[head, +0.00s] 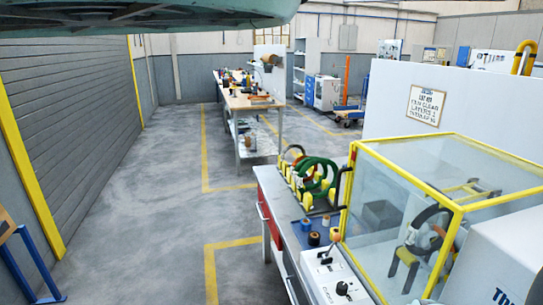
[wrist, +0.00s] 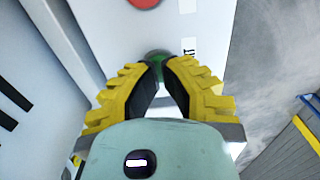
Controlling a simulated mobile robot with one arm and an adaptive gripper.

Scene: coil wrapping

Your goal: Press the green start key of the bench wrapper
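The green start key (wrist: 156,54) shows in the wrist view, partly hidden behind my fingertips. It sits on a pale panel (wrist: 100,45) with a red button (wrist: 146,3) beyond it. My gripper (wrist: 160,66) has yellow ribbed fingers with dark inner pads; the tips come together right in front of the key, with nothing held. I cannot tell whether they touch it. In the head view the bench wrapper has a yellow-framed clear guard (head: 400,190) and a white control box (head: 325,271) with a lever and a dark knob. My gripper is not in the head view.
A bench (head: 272,185) beside the guard carries green and black coils (head: 315,175) and small spools. A white panel with a sign (head: 427,105) stands behind the guard. A long workbench (head: 245,103) is farther back. The grey floor (head: 130,220) at left is clear.

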